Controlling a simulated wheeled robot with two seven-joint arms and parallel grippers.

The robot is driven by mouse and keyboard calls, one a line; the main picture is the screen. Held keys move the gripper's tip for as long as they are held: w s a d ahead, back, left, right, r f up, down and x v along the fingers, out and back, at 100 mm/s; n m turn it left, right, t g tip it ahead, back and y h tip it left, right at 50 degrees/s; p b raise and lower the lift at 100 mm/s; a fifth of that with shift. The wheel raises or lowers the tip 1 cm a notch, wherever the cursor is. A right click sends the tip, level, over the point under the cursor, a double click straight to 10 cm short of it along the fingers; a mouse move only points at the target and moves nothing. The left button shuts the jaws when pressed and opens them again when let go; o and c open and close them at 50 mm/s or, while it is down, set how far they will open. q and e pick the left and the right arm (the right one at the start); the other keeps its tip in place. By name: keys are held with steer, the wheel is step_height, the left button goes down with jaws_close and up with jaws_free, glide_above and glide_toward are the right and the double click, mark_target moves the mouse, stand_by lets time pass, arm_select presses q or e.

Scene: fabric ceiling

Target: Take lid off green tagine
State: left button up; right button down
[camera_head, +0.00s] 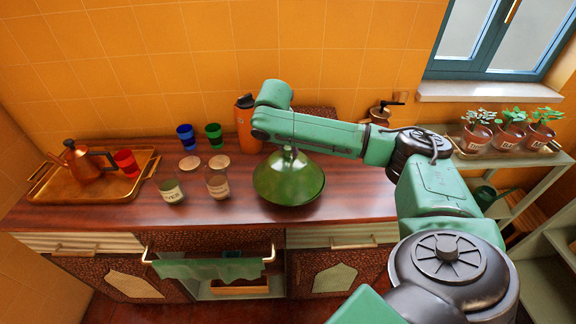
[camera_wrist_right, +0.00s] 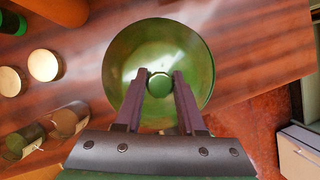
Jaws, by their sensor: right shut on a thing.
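The green tagine (camera_head: 288,184) stands on the wooden counter, with its glossy cone-shaped lid (camera_wrist_right: 125,70) on top. My right gripper (camera_wrist_right: 159,76) comes down from above, and its two fingers are shut on the lid's knob (camera_wrist_right: 159,86), one on each side. In the head view the arm covers the top of the lid and most of this gripper. The lid looks upright; I cannot tell whether any gap lies between it and the base. My left gripper is not in view.
On the counter (camera_head: 110,213), two lidded jars (camera_head: 218,187) stand left of the tagine. An orange bottle (camera_head: 247,130) and blue and green cups (camera_head: 214,135) stand behind. A gold tray (camera_head: 60,190) holds a copper pot (camera_head: 83,163) and red cup. Potted plants (camera_head: 508,135) stand right.

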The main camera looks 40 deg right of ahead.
steer(key=shift+r, duration=0.1)
step_height(320, 180, up, 20)
steer(key=p, duration=0.2)
stand_by(0.3)
